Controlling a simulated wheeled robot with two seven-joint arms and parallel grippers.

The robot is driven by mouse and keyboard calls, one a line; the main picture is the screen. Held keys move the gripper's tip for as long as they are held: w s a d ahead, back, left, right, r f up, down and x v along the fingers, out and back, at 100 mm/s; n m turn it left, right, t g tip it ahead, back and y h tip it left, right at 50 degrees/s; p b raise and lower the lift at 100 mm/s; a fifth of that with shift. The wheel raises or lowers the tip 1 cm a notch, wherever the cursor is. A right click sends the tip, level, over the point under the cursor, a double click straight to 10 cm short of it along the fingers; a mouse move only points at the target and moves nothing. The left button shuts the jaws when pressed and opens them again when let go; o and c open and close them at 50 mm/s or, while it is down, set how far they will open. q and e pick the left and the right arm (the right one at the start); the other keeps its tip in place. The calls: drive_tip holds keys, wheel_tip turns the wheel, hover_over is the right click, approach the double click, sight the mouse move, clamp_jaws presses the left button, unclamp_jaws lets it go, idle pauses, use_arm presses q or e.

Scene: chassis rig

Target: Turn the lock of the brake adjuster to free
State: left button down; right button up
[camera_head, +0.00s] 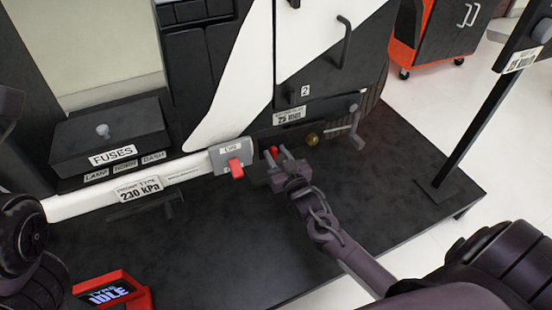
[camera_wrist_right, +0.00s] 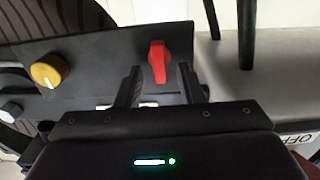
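The brake adjuster is a dark panel (camera_head: 288,133) low on the rig, under a white label that is too small to read surely. A red lock lever (camera_wrist_right: 158,60) stands out from it, with a yellow knob (camera_wrist_right: 47,72) to its left in the right wrist view. In the head view the red lever (camera_head: 272,151) is partly hidden by my right gripper (camera_head: 274,163), and the yellow knob (camera_head: 312,139) is to its right. My right gripper (camera_wrist_right: 160,75) is open, its fingers on either side of the lever's lower part. Contact cannot be told. My left gripper is out of view.
A grey box (camera_head: 218,160) with another red lever (camera_head: 236,167) sits close left of my right gripper. A crank handle (camera_head: 355,130) sticks out at the right. A black post (camera_head: 475,120) stands farther right. The dark platform (camera_head: 210,230) in front is mostly clear.

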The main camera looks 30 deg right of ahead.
drive_tip(key=shift+w, duration=0.35)
clamp_jaws()
